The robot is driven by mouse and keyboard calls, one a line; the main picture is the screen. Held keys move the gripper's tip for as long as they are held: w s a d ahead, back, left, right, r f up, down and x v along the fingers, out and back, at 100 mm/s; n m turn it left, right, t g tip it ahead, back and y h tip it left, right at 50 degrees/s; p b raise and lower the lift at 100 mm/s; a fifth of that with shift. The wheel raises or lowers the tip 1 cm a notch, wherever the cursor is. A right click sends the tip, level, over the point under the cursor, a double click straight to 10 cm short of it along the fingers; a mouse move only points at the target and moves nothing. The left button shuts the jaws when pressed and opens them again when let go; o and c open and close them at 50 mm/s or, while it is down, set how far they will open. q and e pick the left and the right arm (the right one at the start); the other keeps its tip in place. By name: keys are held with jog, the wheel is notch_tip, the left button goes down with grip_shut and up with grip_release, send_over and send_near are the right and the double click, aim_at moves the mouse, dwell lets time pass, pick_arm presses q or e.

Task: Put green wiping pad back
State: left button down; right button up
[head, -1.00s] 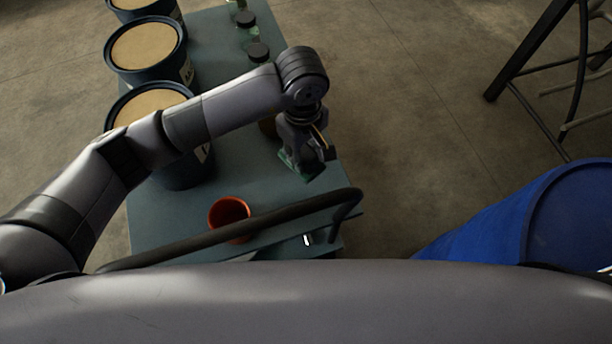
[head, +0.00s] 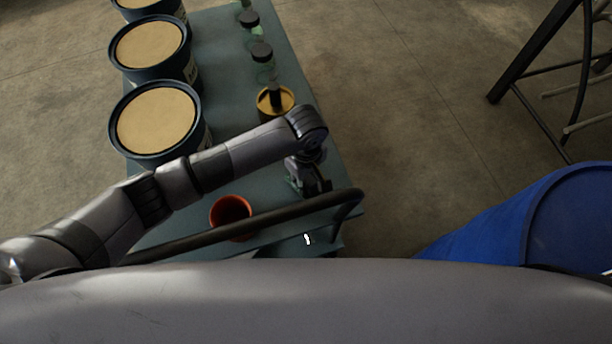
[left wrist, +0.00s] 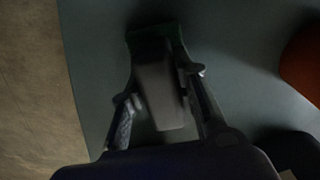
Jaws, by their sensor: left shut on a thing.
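My left gripper (head: 312,188) is low over the front right part of the blue-grey cart top (head: 225,65). In the left wrist view its two fingers (left wrist: 163,85) are closed on the sides of a dark grey block. A dark green edge of the green wiping pad (left wrist: 150,31) shows at the far end of this block. The wrist view is dim, so I cannot tell whether the pad touches the surface. My right gripper is not in view.
An orange cup (head: 231,207) stands left of the gripper, behind a dark handle bar (head: 275,219). Lidded buckets (head: 158,122) line the left side. A gold-topped container (head: 265,103) and dark-capped jars (head: 262,52) stand beyond the gripper. A blue barrel (head: 490,215) is at right.

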pick_arm(q)
jog(key=c, duration=1.5)
grip_release()
jog(key=shift+o, duration=1.3)
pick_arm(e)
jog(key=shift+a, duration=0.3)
pick_arm(q)
notch_tip(320, 180, up, 12)
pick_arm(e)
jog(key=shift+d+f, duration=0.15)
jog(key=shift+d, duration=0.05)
